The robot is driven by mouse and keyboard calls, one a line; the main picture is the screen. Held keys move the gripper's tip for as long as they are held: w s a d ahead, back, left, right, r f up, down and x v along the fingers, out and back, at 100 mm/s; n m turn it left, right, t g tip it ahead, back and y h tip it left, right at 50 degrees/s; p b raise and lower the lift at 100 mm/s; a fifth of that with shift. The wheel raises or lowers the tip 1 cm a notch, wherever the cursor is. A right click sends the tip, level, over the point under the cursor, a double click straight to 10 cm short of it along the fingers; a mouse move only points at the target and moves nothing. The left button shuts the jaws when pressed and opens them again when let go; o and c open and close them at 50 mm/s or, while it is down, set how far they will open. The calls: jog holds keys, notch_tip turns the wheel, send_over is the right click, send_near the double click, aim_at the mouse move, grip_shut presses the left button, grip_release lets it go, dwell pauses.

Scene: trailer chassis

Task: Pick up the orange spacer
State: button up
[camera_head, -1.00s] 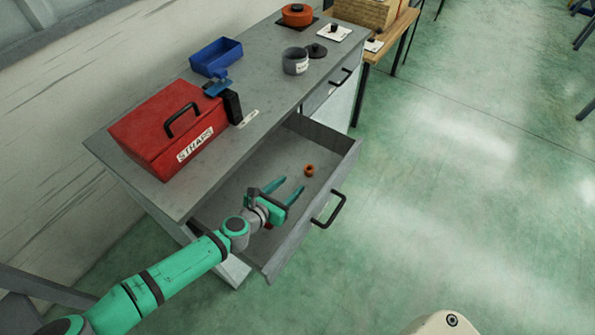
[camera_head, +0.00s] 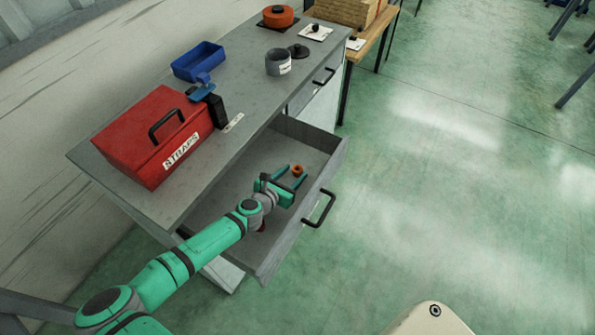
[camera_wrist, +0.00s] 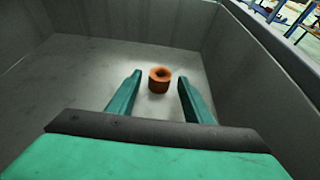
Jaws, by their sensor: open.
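The orange spacer (camera_head: 297,170) is a short ring with a hole through it. It stands on the floor of the open grey drawer (camera_head: 318,155). In the wrist view the spacer (camera_wrist: 159,80) sits just ahead of my fingertips, about midway between their lines, with its hole facing up. My gripper (camera_head: 291,174) is inside the drawer, low and tilted, with its two teal fingers apart and nothing between them. In the wrist view my gripper (camera_wrist: 160,78) shows both fingers spread wider than the spacer.
The drawer's walls stand around my gripper, with a black handle (camera_head: 319,209) on its front. On the bench top (camera_head: 240,150) are a red STRAPS box (camera_head: 150,140), a blue bin (camera_head: 198,62) and a grey cup (camera_head: 278,63). The drawer floor beside the spacer is clear.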

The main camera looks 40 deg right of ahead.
jog(key=shift+w+d+f, duration=0.15)
jog(key=shift+d+f, duration=0.05)
jog(key=shift+d, duration=0.15)
grip_shut()
jog(key=shift+r, duration=0.2)
notch_tip(320, 180, up, 18)
jog(key=shift+f, duration=0.15)
dwell(0.5)
